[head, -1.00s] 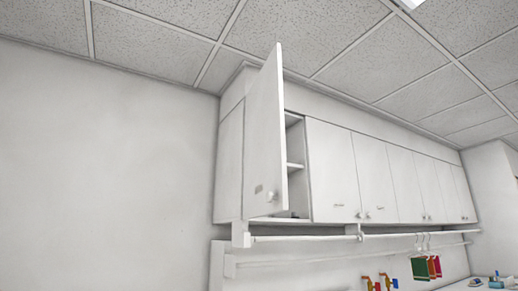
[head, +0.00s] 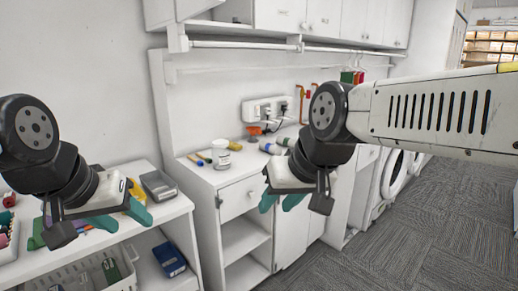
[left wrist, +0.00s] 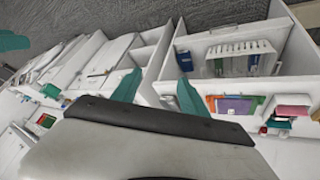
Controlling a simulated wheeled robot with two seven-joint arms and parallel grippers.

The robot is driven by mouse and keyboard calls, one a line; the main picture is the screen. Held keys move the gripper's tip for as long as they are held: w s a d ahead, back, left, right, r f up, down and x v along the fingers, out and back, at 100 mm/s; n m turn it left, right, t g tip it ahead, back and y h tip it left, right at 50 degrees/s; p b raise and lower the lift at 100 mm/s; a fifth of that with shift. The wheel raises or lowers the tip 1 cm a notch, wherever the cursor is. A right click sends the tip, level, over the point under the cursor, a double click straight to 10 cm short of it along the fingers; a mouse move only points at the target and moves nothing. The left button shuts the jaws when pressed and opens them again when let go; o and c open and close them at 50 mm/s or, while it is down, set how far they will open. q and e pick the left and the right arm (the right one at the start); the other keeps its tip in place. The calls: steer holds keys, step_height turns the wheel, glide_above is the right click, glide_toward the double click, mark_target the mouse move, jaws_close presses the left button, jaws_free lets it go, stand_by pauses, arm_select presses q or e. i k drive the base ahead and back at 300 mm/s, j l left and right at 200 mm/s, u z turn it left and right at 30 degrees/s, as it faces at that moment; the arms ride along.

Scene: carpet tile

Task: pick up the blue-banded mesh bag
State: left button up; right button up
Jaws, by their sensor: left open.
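I cannot make out a blue-banded mesh bag for certain in either view. My left gripper (head: 108,218) is open over the white shelf unit at the left, its teal fingers apart. In the left wrist view its fingers (left wrist: 160,90) are spread with nothing seen between them. My right gripper (head: 280,201) hangs in front of the white cabinet, teal fingers apart and nothing seen between them. A small blue item (head: 168,259) lies on the lower shelf, too small to identify.
A grey device (head: 159,186) lies on the shelf top. A white jar (head: 221,155) stands on the cabinet (head: 241,196). Washers (head: 391,174) line the wall. Carpet floor (head: 430,225) at the right is clear.

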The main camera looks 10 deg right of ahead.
mark_target(269, 147)
steer(key=i+l+u, duration=0.1)
steer(key=l, duration=0.3)
steer(key=i+l, duration=0.2)
steer(key=l, duration=0.2)
steer(key=i+l+u, duration=0.15)
steer(key=l, duration=0.25)
steer(key=i+l, duration=0.15)
steer(key=l, duration=0.3)
steer(key=i+j+u, duration=0.1)
steer(key=i, duration=0.3)
